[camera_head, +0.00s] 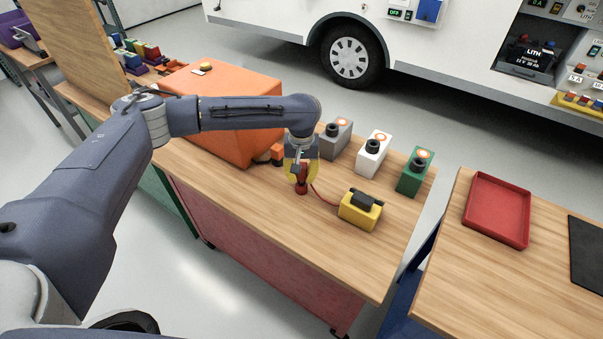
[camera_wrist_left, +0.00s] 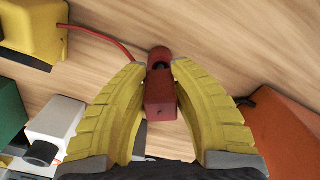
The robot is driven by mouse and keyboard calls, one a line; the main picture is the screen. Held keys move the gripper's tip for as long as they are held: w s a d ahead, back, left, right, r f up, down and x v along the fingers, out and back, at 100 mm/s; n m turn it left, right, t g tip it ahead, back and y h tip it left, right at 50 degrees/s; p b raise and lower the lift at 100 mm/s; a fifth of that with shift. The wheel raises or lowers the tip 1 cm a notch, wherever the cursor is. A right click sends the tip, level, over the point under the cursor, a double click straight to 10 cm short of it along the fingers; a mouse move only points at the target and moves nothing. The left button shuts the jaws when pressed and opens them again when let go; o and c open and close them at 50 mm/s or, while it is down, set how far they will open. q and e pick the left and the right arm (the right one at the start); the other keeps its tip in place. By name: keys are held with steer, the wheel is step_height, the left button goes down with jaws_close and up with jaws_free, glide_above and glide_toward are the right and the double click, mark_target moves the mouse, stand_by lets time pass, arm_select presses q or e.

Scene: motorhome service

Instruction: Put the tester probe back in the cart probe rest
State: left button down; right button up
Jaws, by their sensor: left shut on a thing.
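The tester probe (camera_head: 302,188) is a small red piece, blocky with a rounded end. It also shows in the left wrist view (camera_wrist_left: 161,98), between the two yellow fingers. My left gripper (camera_head: 301,176) is shut on it, pointing down at the wooden cart top (camera_head: 262,212). I cannot tell whether the probe touches the wood. A red lead runs from the probe to the yellow tester (camera_head: 352,214), which has a dark top and lies to the right. I cannot make out the probe rest for sure; a small orange piece (camera_head: 278,151) sits behind the gripper.
A large orange case (camera_head: 235,135) stands left of the gripper. Grey (camera_head: 337,141), white (camera_head: 372,155) and green (camera_head: 411,181) blocks with dark knobs line the back edge. A second table at right holds a red tray (camera_head: 497,211). The cart's front right is clear.

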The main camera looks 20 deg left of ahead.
arm_select(q)
steer(key=shift+f, duration=1.15)
steer(key=c, duration=1.1)
jaws_free()
